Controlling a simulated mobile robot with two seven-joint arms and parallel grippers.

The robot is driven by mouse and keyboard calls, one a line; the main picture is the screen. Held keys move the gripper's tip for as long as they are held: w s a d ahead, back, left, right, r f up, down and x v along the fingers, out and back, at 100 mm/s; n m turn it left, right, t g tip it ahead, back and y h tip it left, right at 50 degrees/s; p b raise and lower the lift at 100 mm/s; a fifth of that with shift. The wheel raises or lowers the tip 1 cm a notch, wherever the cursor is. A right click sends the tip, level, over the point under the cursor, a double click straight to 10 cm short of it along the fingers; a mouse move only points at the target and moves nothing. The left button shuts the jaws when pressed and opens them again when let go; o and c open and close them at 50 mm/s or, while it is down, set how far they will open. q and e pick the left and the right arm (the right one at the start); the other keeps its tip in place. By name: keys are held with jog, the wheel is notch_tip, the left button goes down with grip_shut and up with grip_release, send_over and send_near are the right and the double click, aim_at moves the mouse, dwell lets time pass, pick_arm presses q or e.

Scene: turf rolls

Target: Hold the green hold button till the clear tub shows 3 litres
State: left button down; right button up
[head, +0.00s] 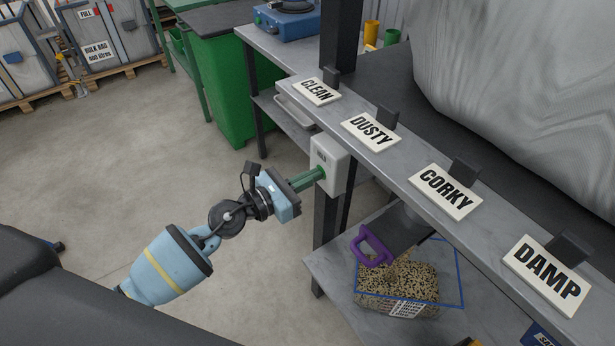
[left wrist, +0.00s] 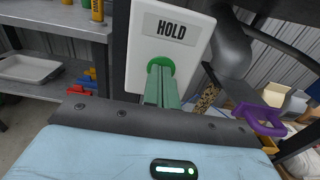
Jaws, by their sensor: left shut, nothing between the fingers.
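The white HOLD box (head: 329,165) is fixed to the bench post; it also shows in the left wrist view (left wrist: 168,30). Its round green button (left wrist: 154,67) is partly hidden behind my fingertips. My left gripper (head: 320,173) is shut and empty, its green fingertips against the button as far as I can see; how deep it is pressed cannot be told. The clear tub (head: 447,301) with blue edges stands on the lower shelf, holding speckled granules (head: 397,286). Granules appear to stream from the grey chute (head: 405,225) above it. The litre marks are too small to read. My right gripper is out of view.
A purple handle (head: 371,246) sticks out at the chute, right of my left gripper. Signs CLEAN, DUSTY, CORKY and DAMP line the bench edge (head: 400,165). A green bin (head: 222,90) stands behind.

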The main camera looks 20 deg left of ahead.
pick_arm(q)
jog(key=shift+w+d+r, duration=0.1)
jog(key=shift+d+r, duration=0.1)
jog(key=shift+r, duration=0.2)
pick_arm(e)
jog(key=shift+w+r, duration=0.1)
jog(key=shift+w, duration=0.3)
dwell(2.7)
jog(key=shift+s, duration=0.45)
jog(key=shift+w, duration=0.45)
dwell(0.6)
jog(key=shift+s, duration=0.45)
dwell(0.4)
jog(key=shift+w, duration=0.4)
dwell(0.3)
